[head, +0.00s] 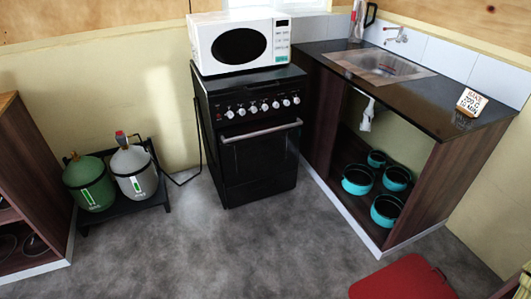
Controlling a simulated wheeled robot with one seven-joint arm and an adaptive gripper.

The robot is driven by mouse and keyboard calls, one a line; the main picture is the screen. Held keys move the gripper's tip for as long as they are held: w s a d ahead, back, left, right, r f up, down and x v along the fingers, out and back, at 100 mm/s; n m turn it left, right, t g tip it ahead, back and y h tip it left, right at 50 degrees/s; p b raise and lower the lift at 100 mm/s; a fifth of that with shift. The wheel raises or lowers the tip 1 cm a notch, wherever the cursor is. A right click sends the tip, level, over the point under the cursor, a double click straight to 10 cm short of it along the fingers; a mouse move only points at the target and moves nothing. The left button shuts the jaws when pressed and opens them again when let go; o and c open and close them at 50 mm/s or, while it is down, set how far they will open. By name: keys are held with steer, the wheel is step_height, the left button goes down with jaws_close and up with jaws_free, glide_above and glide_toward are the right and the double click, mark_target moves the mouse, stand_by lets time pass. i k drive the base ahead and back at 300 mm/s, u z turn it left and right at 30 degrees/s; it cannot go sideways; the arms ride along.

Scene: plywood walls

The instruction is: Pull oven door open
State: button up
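The black oven (250,110) stands against the back wall near the middle of the head view. Its dark oven door (258,163) faces forward and looks closed. A light metal handle (262,131) runs across the top of the door, below a row of white knobs. Nothing touches the handle. My gripper does not show in this view.
A white microwave (240,42) sits on the oven. A sink counter (440,108) with teal pots on its open shelf stands right. Gas bottles (134,172) stand left. A red seat (403,279) is at the lower right. Grey floor (250,245) before the oven is clear.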

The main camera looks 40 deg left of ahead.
mark_target(253, 150)
steer(key=k, duration=0.4)
steer(key=u, duration=2)
steer(key=i, duration=0.75)
steer(key=z, duration=0.5)
steer(key=i, duration=0.8)
steer(key=z, duration=0.7)
